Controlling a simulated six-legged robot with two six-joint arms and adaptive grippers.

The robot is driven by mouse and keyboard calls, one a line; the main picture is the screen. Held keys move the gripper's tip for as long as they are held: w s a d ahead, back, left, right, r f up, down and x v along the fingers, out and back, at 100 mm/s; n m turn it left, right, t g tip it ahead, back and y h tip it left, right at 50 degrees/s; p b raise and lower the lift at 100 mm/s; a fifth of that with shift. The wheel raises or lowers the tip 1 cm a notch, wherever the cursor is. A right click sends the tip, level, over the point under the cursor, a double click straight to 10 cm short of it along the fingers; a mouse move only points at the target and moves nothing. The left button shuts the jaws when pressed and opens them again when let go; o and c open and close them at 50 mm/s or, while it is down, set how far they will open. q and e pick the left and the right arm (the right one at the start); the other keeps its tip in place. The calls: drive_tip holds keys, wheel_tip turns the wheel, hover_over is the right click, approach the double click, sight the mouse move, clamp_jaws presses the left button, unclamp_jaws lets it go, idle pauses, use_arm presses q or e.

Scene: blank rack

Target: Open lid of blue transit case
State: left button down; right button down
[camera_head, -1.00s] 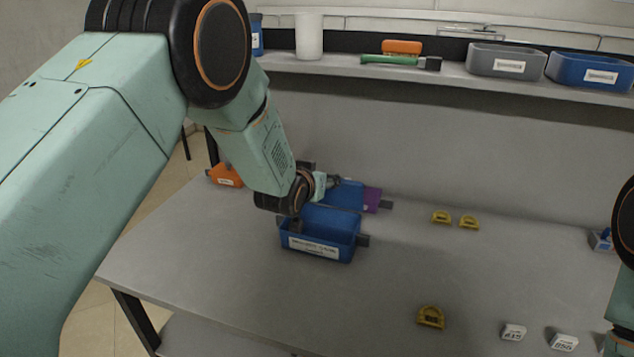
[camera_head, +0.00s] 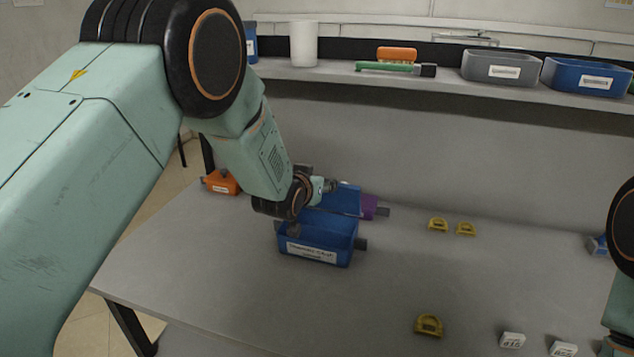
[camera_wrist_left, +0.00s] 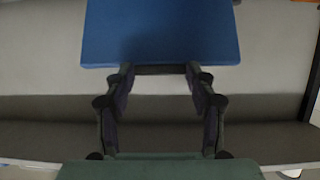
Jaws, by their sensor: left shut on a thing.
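The blue transit case (camera_head: 318,254) stands on the table, with a white label on its front. Its box is open at the top, and the blue lid (camera_head: 345,199) stands raised at its back. My left gripper is shut on the lid. My right gripper is out of view; only part of that arm shows at the right edge.
An orange case (camera_head: 221,184) sits to the left. Yellow pieces (camera_head: 429,325) and white labelled blocks (camera_head: 512,340) lie to the right. A shelf above holds a grey bin (camera_head: 500,70) and a blue bin (camera_head: 588,79).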

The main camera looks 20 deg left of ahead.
use_arm(q)
drive_tip(key=shift+r, duration=0.1)
idle(0.4)
drive_tip(key=shift+c, duration=2.2)
unclamp_jaws()
drive_tip(key=shift+s, duration=0.1)
drive_tip(key=v, duration=1.2)
drive_tip(key=x, duration=1.2)
